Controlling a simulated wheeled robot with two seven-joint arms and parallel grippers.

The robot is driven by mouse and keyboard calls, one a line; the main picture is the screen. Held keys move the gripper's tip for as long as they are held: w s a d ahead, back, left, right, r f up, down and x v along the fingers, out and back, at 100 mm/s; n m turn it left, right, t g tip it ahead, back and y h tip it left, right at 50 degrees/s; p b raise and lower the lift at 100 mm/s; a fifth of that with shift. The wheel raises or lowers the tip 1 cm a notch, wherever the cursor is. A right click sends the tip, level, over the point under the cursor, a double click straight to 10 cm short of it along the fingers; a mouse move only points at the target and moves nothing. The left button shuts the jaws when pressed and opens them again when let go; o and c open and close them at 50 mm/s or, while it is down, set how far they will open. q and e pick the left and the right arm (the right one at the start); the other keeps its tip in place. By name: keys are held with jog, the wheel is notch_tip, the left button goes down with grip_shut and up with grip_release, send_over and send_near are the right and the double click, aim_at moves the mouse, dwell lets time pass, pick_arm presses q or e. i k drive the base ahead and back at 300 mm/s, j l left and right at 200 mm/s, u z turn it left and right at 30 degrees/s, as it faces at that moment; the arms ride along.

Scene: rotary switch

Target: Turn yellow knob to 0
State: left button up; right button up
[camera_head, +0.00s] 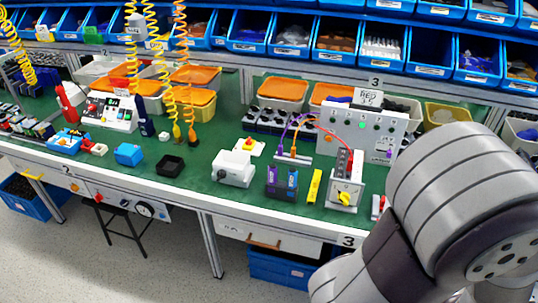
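The yellow knob (345,198) is on the lower front face of a small grey switch box (347,178) near the front edge of the green workbench, right of centre. The knob looks tilted, but its scale marks are too small to read, so I cannot tell its setting. Red wires run from the top of the box toward a grey panel behind it. A large grey link of my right arm fills the lower right, just right of the box. Neither gripper is in view.
A yellow bar (314,186) and a dark blue box (282,183) stand left of the switch box. A white device (234,168) is farther left. The grey test panel (362,130) stands behind.

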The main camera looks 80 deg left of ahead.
aim_at(344, 197)
jog(key=j+u, duration=0.4)
jog(key=j, duration=0.3)
jog(key=j+u, duration=0.4)
jog(key=j, duration=0.35)
jog(key=i+j+u, duration=0.15)
jog(key=j+u, duration=0.2)
jog(key=j, duration=0.75)
jog(key=i+j, duration=0.15)
jog(key=j, duration=0.2)
